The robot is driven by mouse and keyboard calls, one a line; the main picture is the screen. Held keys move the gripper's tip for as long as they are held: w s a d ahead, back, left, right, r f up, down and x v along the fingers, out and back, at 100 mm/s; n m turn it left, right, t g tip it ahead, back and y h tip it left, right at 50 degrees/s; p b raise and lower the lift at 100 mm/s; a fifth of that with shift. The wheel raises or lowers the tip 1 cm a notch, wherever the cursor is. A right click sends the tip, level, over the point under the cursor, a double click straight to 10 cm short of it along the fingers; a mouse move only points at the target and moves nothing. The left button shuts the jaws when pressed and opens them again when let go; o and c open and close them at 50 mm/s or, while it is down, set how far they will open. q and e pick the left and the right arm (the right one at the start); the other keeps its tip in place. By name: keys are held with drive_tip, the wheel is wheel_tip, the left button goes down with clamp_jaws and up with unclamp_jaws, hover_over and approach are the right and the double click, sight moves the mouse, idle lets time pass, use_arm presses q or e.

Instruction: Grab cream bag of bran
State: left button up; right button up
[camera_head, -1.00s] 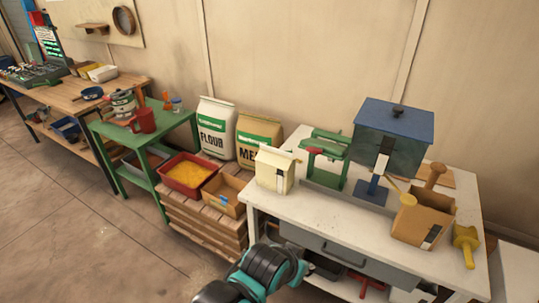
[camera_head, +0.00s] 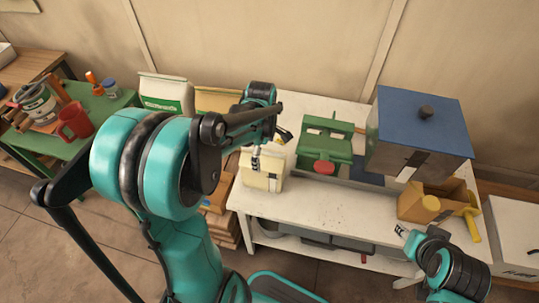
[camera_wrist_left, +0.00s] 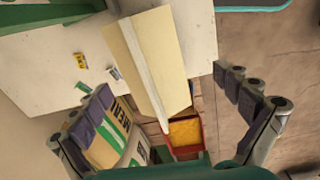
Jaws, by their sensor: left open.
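The cream bag of bran (camera_head: 262,177) stands upright on the near left corner of the white table (camera_head: 310,212). My left gripper (camera_head: 269,148) is above the bag's top, open and empty. In the left wrist view the bag (camera_wrist_left: 150,60) lies between the spread fingers of the left gripper (camera_wrist_left: 168,108), with clear gaps on both sides. The head view partly hides the bag's top behind a finger. My right gripper (camera_head: 404,232) is at the table's front right; its jaws are too small to read.
A green machine (camera_head: 322,150) and a blue-topped mill (camera_head: 420,135) stand behind and right of the bag. Large bags, including a meal bag (camera_wrist_left: 105,150), stand left of the table.

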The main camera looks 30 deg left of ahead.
sight(263, 157)
use_arm(q)
drive_tip(key=f, duration=0.1)
drive_tip(key=f+n+b, duration=0.1)
drive_tip(key=shift+w+a+f, duration=0.3)
drive_tip(key=shift+w+a, duration=0.05)
drive_tip(key=shift+f, duration=0.65)
drive_tip(key=f+b, duration=0.2)
drive_tip(key=f, duration=0.2)
drive_tip(key=shift+w+a+f+b, duration=0.1)
drive_tip(key=shift+w+f+b, duration=0.2)
drive_tip(key=shift+b, duration=0.1)
drive_tip(key=shift+r, duration=0.15)
drive_tip(key=c, duration=1.9)
drive_tip(key=shift+r, duration=0.1)
